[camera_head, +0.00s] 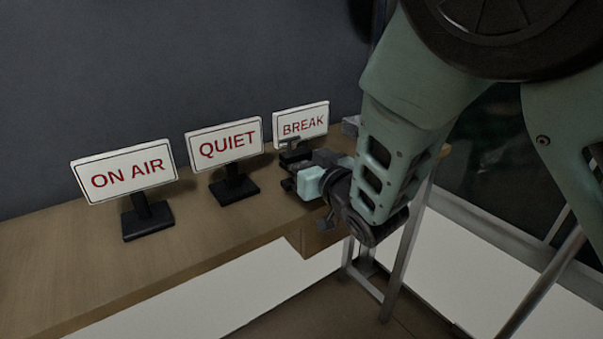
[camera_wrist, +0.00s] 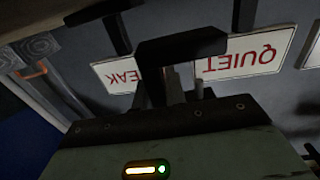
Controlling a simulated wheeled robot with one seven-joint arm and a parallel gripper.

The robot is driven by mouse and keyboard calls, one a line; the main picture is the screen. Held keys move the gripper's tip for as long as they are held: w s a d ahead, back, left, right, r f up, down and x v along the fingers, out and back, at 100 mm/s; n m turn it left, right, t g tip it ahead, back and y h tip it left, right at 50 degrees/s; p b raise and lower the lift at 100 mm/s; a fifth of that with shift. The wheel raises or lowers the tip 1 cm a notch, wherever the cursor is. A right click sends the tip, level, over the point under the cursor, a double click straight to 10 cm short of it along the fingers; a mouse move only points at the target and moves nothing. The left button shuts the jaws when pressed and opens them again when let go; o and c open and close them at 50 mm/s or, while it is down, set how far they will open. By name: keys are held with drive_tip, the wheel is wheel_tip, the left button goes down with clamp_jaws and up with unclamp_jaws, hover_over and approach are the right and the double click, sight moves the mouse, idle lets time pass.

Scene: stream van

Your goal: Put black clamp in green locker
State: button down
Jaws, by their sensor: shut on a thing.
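My gripper (camera_head: 291,176) is over the right part of the wooden counter, just in front of the BREAK sign. It is shut on a black clamp (camera_wrist: 182,47), which shows in the wrist view as a dark, angular hook shape beyond my gripper body. In the head view the clamp is hard to tell from my dark fingers and the sign's black base. I cannot tell whether the clamp touches the counter. No green locker shows in either view.
Signs reading ON AIR (camera_head: 124,173), QUIET (camera_head: 224,144) and BREAK (camera_head: 301,125) stand on black bases along the counter (camera_head: 60,262). The BREAK sign is very close to my gripper. A grey metal frame (camera_head: 398,270) stands at the counter's right end. The counter's front left is clear.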

drive_tip(key=shift+f, duration=1.65)
drive_tip(key=shift+f, duration=0.1)
drive_tip(key=shift+f, duration=0.15)
drive_tip(key=c, duration=1.5)
unclamp_jaws()
drive_tip(key=shift+o, duration=0.2)
